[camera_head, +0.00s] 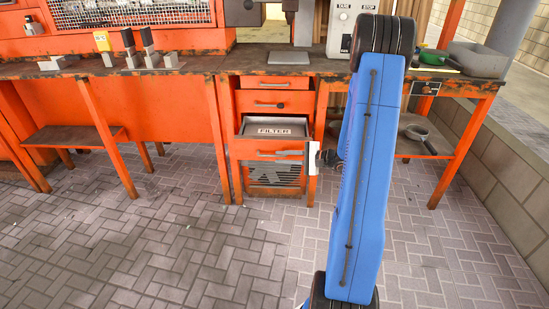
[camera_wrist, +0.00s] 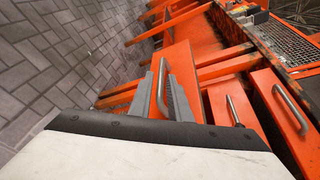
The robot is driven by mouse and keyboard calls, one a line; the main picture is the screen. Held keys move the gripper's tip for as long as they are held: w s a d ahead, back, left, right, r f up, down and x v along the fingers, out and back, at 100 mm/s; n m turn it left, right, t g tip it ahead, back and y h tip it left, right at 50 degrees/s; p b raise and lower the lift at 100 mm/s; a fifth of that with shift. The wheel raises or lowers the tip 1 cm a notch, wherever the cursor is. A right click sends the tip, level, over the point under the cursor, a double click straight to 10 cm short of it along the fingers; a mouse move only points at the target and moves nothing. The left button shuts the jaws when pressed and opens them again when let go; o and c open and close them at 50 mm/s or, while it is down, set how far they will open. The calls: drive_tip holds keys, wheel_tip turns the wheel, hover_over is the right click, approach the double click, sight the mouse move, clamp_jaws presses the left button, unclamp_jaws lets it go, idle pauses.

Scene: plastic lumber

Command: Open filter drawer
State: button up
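The orange filter drawer (camera_head: 266,147) stands partly pulled out of the cabinet under the bench. Its label reading FILTER (camera_head: 275,131) shows inside the opening. A bar handle runs across its front. My gripper (camera_head: 303,156) is at the right end of that front; its fingers are hard to make out there. In the wrist view, the grey fingers (camera_wrist: 163,92) lie against or just in front of an orange drawer front (camera_wrist: 182,62).
Two shut drawers (camera_head: 274,103) sit above the filter drawer, and a grille (camera_head: 272,174) is below it. A bench leg (camera_head: 321,112) stands to the right. The brick-paved floor (camera_head: 150,240) in front is clear.

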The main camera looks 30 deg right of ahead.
drive_tip(key=v, duration=1.2)
drive_tip(key=shift+a, duration=0.1)
